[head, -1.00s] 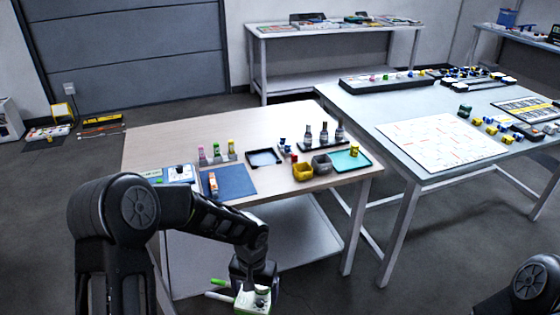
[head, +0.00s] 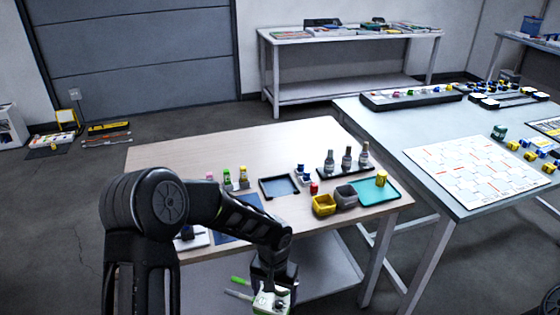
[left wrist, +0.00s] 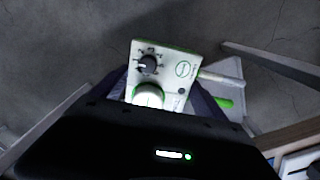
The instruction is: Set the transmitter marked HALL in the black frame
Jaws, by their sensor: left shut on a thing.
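My left gripper (head: 273,285) is shut on a white box with green edges (head: 271,301), low in front of the wooden table. In the left wrist view this box (left wrist: 158,72) shows a dark dial, a round white knob and a green oval mark. Its lettering is too small to read, so I cannot tell whether it says HALL. A white stick and a green stick show beside it; I cannot tell whether they are attached. A square black frame (head: 265,194) lies flat on the wooden table, with a grey-blue inside. My right gripper is out of view.
The wooden table (head: 190,152) also bears a blue mat (head: 238,228), small bottles (head: 227,176), a black rack of bottles (head: 346,157), yellow (head: 323,206) and grey (head: 346,196) bins and a teal tray (head: 366,193). A white table (head: 400,125) stands to the right. The wooden table's back left is clear.

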